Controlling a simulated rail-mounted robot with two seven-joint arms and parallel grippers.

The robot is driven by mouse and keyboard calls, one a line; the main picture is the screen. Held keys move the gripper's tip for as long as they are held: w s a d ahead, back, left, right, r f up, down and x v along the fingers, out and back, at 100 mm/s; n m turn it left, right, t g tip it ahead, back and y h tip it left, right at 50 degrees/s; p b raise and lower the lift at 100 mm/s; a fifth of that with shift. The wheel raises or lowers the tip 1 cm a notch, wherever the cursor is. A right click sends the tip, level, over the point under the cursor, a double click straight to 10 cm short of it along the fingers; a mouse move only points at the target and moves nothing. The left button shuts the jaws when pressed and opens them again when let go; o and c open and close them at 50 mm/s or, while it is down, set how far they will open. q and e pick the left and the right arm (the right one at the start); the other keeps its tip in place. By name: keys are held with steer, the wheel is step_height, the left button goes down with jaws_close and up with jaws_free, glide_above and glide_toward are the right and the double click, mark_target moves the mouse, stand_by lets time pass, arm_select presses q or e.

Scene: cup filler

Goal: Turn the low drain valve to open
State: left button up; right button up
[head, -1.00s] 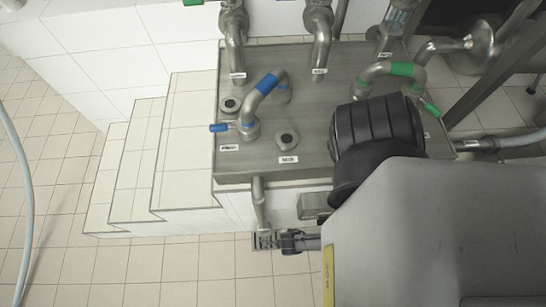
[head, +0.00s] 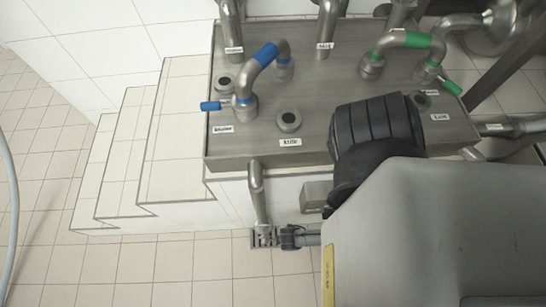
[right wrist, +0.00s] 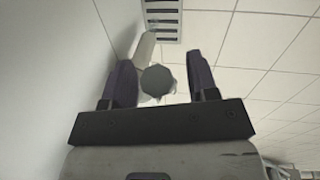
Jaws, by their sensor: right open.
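The low drain pipe (head: 259,192) comes down from the front of the steel platform to near the floor. A grey knob (right wrist: 158,80), apparently the drain valve's, shows end-on in the right wrist view, between the two fingers of my right gripper (right wrist: 160,82). The fingers are open, with a gap visible on each side, wider on the right. In the head view my right gripper (head: 284,236) is at the pipe's lower end, and the valve there is mostly hidden behind it. My left gripper is not in view.
A slotted floor drain (head: 256,240) lies under the pipe; its grate shows in the right wrist view (right wrist: 164,20). The steel platform (head: 255,135) carries a blue-banded pipe bend (head: 262,60) and a green-banded one (head: 405,42). White-tiled steps (head: 165,160) stand left.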

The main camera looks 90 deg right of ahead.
steer(key=shift+c, duration=0.2)
steer(key=c, duration=0.5)
jaws_close()
